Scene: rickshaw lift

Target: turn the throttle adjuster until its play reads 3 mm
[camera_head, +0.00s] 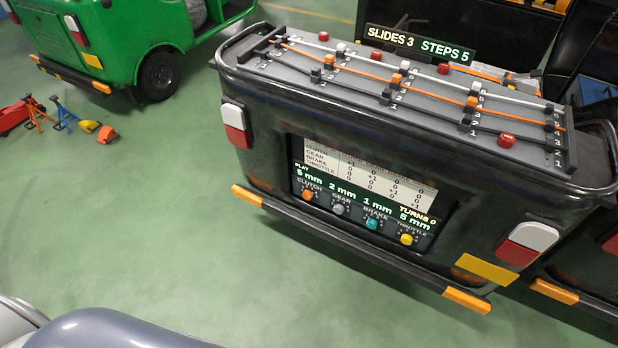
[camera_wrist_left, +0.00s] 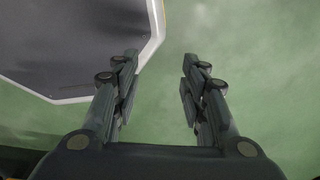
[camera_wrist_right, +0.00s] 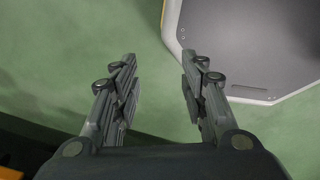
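In the head view the throttle adjuster (camera_head: 406,239) is a yellow knob at the right end of a row on the rickshaw's dark rear panel. The display (camera_head: 413,220) reads 5 mm above it and TURNS 0. The clutch knob (camera_head: 308,195) is orange, the gear knob (camera_head: 338,208) grey and the brake knob (camera_head: 372,224) teal. They read 5 mm, 2 mm and 1 mm. My left gripper (camera_wrist_left: 157,75) is open and empty over green floor in its wrist view. My right gripper (camera_wrist_right: 158,75) is also open and empty. Neither gripper shows in the head view.
A panel of sliding cables (camera_head: 420,95) tops the black rickshaw; its sign (camera_head: 420,43) reads SLIDES 3 STEPS 5. A bumper (camera_head: 350,247) juts below the knobs. A green rickshaw (camera_head: 115,40) and jack stands (camera_head: 62,112) are at left. The floor in front is clear.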

